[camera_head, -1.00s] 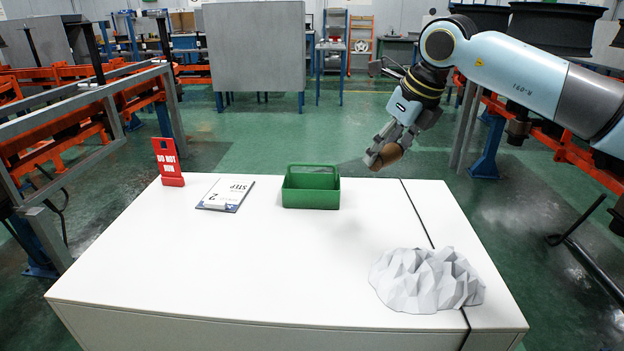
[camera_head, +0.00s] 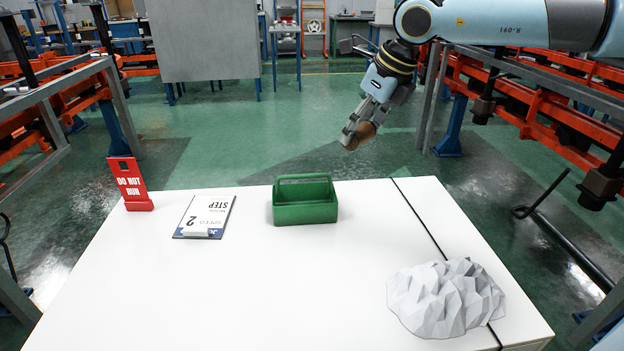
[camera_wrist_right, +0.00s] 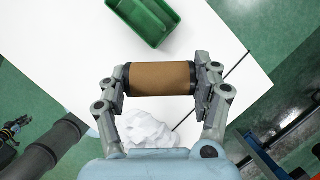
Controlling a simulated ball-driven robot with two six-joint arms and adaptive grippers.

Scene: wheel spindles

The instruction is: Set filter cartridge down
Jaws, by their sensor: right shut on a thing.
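The filter cartridge (camera_wrist_right: 160,78) is a brown cylinder with dark end caps. My right gripper (camera_head: 352,138) is shut on it and holds it in the air, above and beyond the table's far edge in the head view. In the right wrist view my right gripper (camera_wrist_right: 161,80) has one finger against each end of the cartridge. The cartridge also shows in the head view (camera_head: 364,132), partly hidden by the fingers. It is apart from the white table (camera_head: 250,290). My left gripper is not in the head view.
A green open box (camera_head: 305,213) stands near the table's far edge. A grey faceted rock-like lump (camera_head: 445,300) sits at the front right, by a black line (camera_head: 420,222). The table's middle is clear.

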